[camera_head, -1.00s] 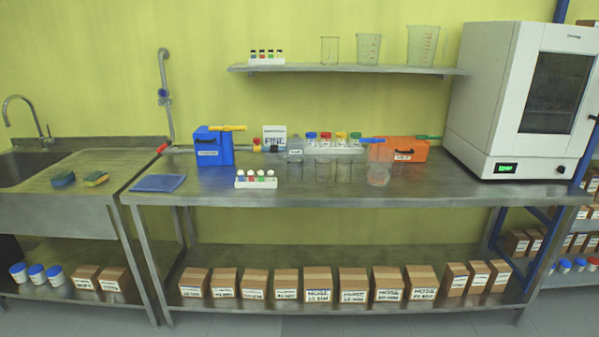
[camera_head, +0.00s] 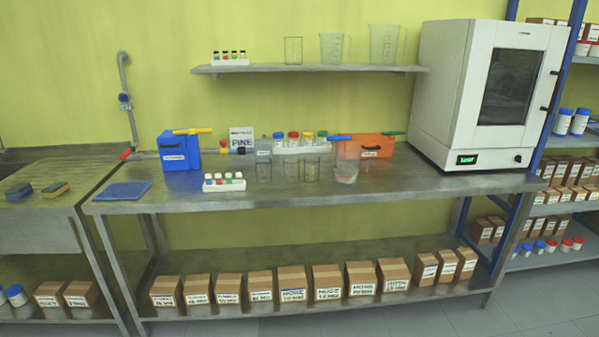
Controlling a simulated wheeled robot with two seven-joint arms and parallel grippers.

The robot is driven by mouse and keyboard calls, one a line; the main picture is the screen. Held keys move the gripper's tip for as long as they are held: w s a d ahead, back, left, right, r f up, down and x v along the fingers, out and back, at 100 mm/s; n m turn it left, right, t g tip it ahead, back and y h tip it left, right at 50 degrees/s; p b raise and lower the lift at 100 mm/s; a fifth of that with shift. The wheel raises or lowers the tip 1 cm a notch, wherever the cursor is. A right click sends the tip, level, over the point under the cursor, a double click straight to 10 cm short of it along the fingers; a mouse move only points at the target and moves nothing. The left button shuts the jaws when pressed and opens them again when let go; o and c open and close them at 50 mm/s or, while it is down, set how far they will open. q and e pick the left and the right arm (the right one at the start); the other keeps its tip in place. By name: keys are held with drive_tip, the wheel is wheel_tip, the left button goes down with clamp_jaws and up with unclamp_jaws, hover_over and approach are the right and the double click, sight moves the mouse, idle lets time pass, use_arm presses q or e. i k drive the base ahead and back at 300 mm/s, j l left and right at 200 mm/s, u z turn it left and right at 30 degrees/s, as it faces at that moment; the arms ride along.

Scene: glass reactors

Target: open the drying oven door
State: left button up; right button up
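The drying oven (camera_head: 443,95) is a large white box at the right end of the steel bench. The door looks shut. A green lit display (camera_head: 466,160) and a dark knob (camera_head: 517,158) sit below the door. Neither of my grippers shows in the view.
The steel bench (camera_head: 420,192) holds a blue box (camera_head: 179,152), an orange box (camera_head: 373,146), glass beakers and bottle racks. A shelf (camera_head: 310,69) with glassware hangs above. Blue-framed shelving (camera_head: 572,142) stands right of the oven. Grey floor (camera_head: 540,300) is free at the lower right.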

sight(484, 35)
drive_tip(key=z, duration=1.4)
drive_tip(key=i+z, duration=0.2)
drive_tip(key=z, duration=0.15)
drive_tip(key=i+j+z, duration=0.15)
drive_tip(key=z, duration=0.2)
drive_tip(key=i+j+z, duration=0.2)
drive_tip(key=z, duration=0.15)
